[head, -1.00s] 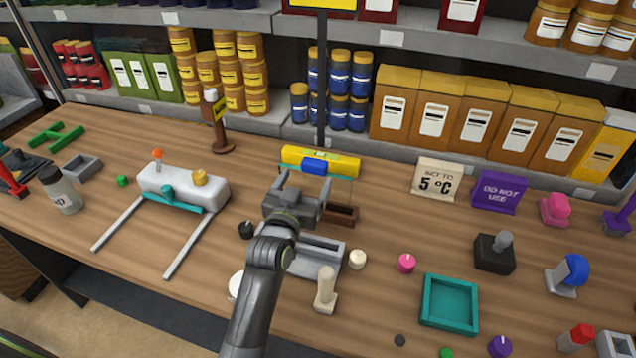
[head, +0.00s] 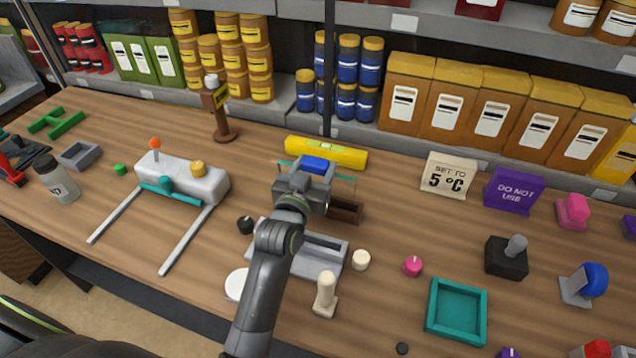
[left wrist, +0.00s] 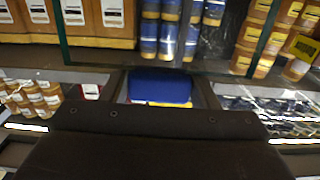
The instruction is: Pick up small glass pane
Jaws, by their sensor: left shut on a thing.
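The small glass pane is clear with teal edges and a blue grip (head: 316,165). In the head view its teal edge (head: 344,178) shows beside my left gripper (head: 309,176). My left gripper is shut on the pane's blue grip, in front of the yellow level. The left wrist view shows the blue grip (left wrist: 160,87) between the fingers and the pane's dark edges beyond it. The gripper hides part of the pane, and I cannot tell if its lower edge touches anything. My right gripper is not in view.
A brown slotted block (head: 346,211) stands just right of the gripper. The yellow level (head: 340,156) lies behind it. A grey holder (head: 318,256) and a cream peg (head: 325,293) stand in front. A teal tray (head: 456,311) is at the right. Shelves with jars line the back.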

